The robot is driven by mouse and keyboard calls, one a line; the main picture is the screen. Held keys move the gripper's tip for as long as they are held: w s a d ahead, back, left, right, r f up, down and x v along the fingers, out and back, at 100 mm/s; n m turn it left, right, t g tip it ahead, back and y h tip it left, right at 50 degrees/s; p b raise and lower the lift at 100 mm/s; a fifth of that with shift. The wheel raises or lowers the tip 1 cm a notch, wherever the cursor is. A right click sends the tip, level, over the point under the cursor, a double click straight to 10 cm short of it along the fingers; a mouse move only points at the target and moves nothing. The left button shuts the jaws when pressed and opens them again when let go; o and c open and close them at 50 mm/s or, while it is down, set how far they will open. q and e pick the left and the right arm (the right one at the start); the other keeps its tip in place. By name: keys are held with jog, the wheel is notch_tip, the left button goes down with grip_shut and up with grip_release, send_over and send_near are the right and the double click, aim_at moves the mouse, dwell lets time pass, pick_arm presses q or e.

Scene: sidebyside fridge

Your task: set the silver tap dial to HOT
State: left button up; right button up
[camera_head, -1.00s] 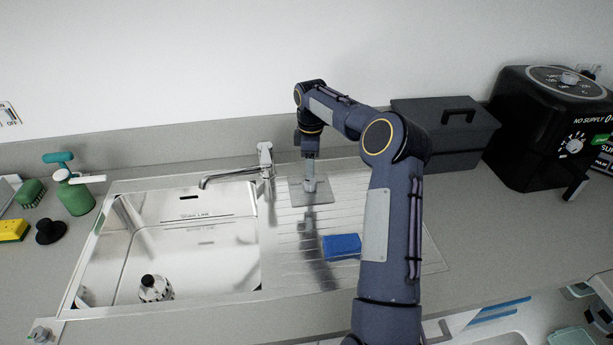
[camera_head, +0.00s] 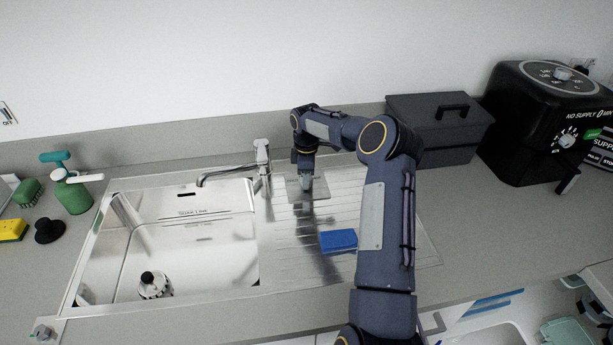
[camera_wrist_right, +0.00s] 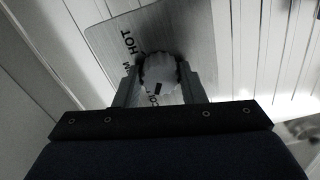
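The silver tap dial (camera_wrist_right: 158,72) sits on a square metal plate (camera_wrist_right: 100,38) on the sink's drainboard. In the right wrist view HOT is printed at the plate's upper left and COLD, partly covered, below the dial. A third label beside the dial is partly hidden. A dark mark on the dial's lower edge faces COLD. My right gripper (camera_head: 305,183) is down over the plate (camera_head: 292,190) in the head view. In the wrist view its two fingers (camera_wrist_right: 160,82) lie against both sides of the dial and appear shut on it. My left gripper is not in view.
The tap (camera_head: 262,160) and sink basin (camera_head: 190,240) are left of the plate. A blue sponge (camera_head: 339,240) lies in front on the drainboard. A dark box (camera_head: 440,125) and a black appliance (camera_head: 535,125) stand to the right. A green spray bottle (camera_head: 73,195) stands far left.

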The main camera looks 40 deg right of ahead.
jog(key=c, duration=0.5)
